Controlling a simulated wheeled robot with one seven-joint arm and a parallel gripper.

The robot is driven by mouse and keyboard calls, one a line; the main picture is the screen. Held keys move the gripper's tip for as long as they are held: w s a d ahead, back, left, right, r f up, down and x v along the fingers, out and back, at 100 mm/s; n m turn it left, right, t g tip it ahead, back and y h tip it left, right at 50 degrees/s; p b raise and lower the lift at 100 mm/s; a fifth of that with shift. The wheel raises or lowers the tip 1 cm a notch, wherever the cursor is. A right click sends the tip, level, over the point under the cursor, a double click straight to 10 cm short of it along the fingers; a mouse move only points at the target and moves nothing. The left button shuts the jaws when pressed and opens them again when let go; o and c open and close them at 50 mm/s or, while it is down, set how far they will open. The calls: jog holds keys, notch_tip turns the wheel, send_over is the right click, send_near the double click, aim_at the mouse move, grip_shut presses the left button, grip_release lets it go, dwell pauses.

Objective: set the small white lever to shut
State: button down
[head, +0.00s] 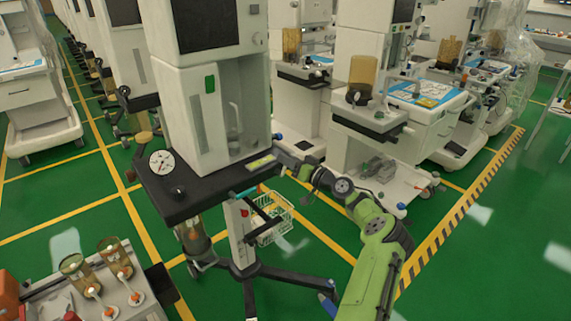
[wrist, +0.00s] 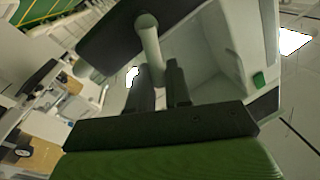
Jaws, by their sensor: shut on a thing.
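The small white lever (wrist: 150,40) is a rounded white stalk with a knob-like end against a dark surface in the wrist view. My gripper (wrist: 159,78) is shut on it, with one dark finger on each side of the stalk. The fingers hide the part of the lever between them. In the head view my arm reaches to the right edge of the white anaesthesia machine (head: 178,105), just above its black worktop (head: 190,187). The fingertips cannot be made out there. I cannot tell the lever's setting.
A round gauge (head: 162,162) sits at the worktop's left. A cart with amber canisters (head: 77,268) stands at lower left. Other machines (head: 360,110) stand behind to the right. Green floor is open at the right.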

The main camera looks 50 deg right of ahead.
jog(key=shift+d+f+m, duration=0.2)
jog(key=shift+m, duration=0.3)
jog(key=c, duration=1.3)
grip_release()
jog(key=shift+o, duration=0.2)
jog(key=shift+s, duration=0.15)
jog(key=s+f+p, duration=0.1)
jog(key=s+p, duration=0.2)
jog(key=s, duration=1.2)
jog(key=shift+s+d+f, duration=0.2)
jog(key=shift+d+f, duration=0.05)
jog(key=shift+d, duration=0.2)
